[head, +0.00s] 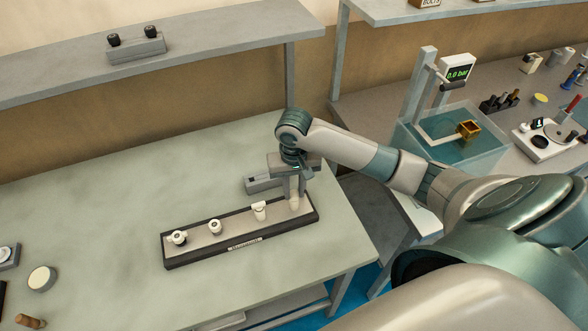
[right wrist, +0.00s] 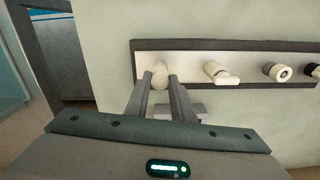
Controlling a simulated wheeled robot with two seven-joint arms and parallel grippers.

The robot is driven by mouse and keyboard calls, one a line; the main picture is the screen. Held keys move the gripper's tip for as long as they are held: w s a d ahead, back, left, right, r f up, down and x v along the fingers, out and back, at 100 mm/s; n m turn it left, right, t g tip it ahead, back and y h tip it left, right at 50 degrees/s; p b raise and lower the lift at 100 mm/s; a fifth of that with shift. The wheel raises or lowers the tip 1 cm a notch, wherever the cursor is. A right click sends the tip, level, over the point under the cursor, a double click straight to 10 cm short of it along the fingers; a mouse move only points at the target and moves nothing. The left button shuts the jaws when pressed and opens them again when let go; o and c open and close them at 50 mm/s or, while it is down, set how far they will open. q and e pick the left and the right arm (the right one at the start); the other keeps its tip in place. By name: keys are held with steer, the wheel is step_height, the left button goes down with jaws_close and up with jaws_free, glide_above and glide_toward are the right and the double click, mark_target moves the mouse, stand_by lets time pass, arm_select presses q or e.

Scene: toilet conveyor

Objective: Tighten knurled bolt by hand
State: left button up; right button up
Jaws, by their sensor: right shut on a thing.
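A long dark-edged tray (head: 190,258) with a pale top lies on the grey-green table and bears a row of several white knurled fittings. The rightmost white bolt (head: 295,203) stands upright at the tray's right end. My right gripper (head: 294,192) points down over it, shut on this bolt. In the right wrist view the bolt's pale head (right wrist: 160,70) shows between the fingertips (right wrist: 160,80); its lower part is hidden. The neighbouring fitting (right wrist: 219,73) has a side lever, and a round one with a dark centre (right wrist: 277,71) is beyond. My left gripper is not in view.
A small grey block (head: 262,182) lies just behind the tray, near my gripper. A round white-topped piece (head: 42,278) is at the left. A shelf (head: 200,62) runs along the back. A blue water tank (head: 455,150) with a gauge stands right. The table's middle-left is clear.

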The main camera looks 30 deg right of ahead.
steer(key=m, duration=0.4)
steer(key=shift+m, duration=0.5)
steer(key=m, duration=0.3)
steer(key=shift+m, duration=1)
steer(key=shift+a+m, duration=0.1)
steer(key=shift+m, duration=2.4)
